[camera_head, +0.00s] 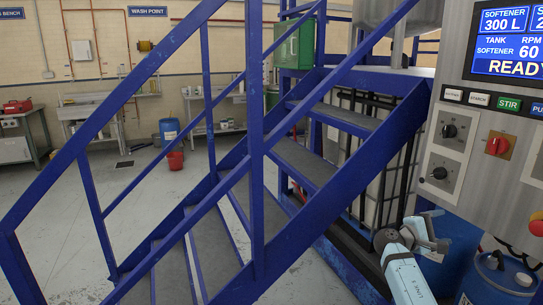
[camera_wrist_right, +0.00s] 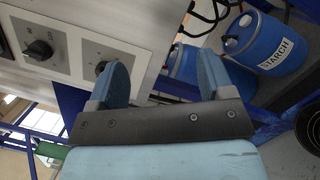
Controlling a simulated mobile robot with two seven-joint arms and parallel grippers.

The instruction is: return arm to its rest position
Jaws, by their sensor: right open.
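My right arm (camera_head: 403,277) comes up from the bottom right of the head view, light blue with a dark joint. Its right gripper (camera_head: 430,232) is below the control panel (camera_head: 464,105), beside the blue stairs. In the right wrist view the gripper (camera_wrist_right: 165,78) has its two blue fingers apart, with nothing between them. The panel's lower edge and a black knob (camera_wrist_right: 38,50) show behind and to the left of the fingers. I cannot tell the exact gap to the panel. My left arm and gripper are not in view.
Blue stairs with a railing (camera_head: 256,130) fill the middle of the head view. A blue drum (camera_head: 495,278) stands at the lower right; a drum marked STARCH (camera_wrist_right: 265,42) shows in the wrist view.

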